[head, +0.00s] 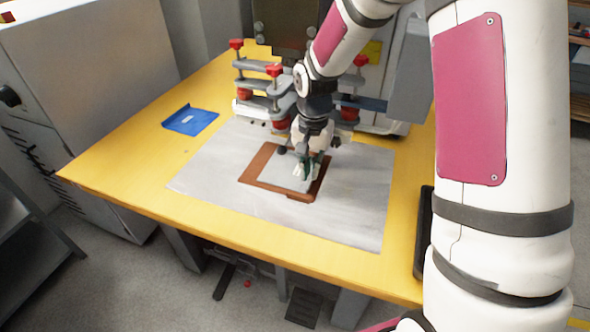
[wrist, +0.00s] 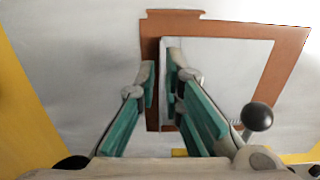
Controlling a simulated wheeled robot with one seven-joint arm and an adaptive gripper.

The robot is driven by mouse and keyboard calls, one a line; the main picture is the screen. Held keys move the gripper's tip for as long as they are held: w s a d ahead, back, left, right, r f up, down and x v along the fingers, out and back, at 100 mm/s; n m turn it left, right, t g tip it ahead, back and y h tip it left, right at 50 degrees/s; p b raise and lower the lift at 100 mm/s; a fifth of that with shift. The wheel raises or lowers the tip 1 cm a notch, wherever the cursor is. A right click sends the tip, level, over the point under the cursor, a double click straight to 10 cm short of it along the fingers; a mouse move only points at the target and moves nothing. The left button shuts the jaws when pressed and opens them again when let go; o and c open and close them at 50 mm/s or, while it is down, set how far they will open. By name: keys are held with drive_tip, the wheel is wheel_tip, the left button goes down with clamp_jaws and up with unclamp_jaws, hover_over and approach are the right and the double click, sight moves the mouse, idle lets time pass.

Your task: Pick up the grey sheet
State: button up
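The grey sheet (wrist: 220,70) is a flat pale panel inside a brown frame (wrist: 285,65), seen in the wrist view. In the head view the sheet (head: 282,174) and brown frame (head: 257,160) lie on the large grey mat, partly hidden by my gripper. My gripper (head: 306,172) points down over the right part of the frame. In the wrist view its green-padded fingers (wrist: 161,75) stand apart, one either side of the sheet's left edge as pictured. A narrow gap shows between them. I cannot tell whether either pad touches the sheet.
A grey mat (head: 350,205) covers much of the yellow table (head: 120,180). A blue tray (head: 190,120) lies at the back left. A machine with red knobs (head: 273,70) stands close behind my gripper. A black ball knob (wrist: 257,116) shows beside my fingers. The mat's front is clear.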

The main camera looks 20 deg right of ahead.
sight(310, 183)
wheel_tip(310, 183, down, 4)
drive_tip(key=shift+w+f+b, duration=0.1)
drive_tip(key=shift+f+b, duration=0.1)
drive_tip(key=shift+b, duration=0.15)
clamp_jaws()
